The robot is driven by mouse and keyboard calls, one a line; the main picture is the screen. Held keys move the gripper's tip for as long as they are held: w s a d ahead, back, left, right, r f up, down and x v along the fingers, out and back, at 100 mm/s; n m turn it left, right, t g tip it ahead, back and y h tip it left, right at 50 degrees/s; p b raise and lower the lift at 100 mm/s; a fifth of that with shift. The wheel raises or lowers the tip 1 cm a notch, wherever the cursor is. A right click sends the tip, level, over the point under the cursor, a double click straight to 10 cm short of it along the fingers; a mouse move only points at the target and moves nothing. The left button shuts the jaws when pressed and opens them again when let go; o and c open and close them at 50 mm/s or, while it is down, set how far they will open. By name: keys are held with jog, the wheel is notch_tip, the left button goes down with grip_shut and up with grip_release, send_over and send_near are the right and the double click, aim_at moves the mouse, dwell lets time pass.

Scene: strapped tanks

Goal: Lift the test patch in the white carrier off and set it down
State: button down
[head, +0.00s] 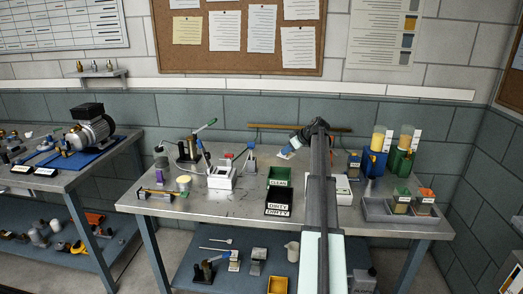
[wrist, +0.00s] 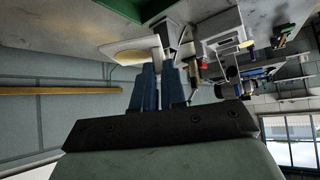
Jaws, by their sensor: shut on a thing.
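My gripper (head: 289,151) is above the back of the metal table, behind the green bin, with its blue fingers pointing down and left. In the wrist view, the two blue fingers (wrist: 158,72) are close together on a pale flat piece (wrist: 125,52) with a cream face, which looks like the test patch. It appears raised off the table; its lower edge is partly hidden by the fingers. A white block-like fixture (head: 221,180) stands left of the green bin, with small parts on it. I cannot tell whether it is the white carrier.
The green bin (head: 281,175) is labelled CLEAN, with a black DIRTY bin (head: 278,209) in front. A clamp stand (head: 192,150) is at left. Blue and green feeders (head: 374,162) and a grey tray (head: 372,208) are at right. Bare tabletop (head: 225,208) lies at front left.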

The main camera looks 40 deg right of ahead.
jog(key=s+d+f+m+h, duration=0.1)
jog(key=s+d, duration=0.5)
jog(key=s, duration=0.3)
jog(key=s+d+f+m+h, duration=0.1)
jog(key=s+d, duration=0.5)
jog(key=s, duration=0.3)
jog(key=shift+m, duration=0.4)
jog(key=shift+w+f, duration=0.1)
jog(key=shift+f, duration=3.15)
jog(key=c, duration=1.1)
grip_release()
jog(key=v, duration=1.3)
jog(key=shift+s+r, duration=0.2)
jog(key=shift+s, duration=0.2)
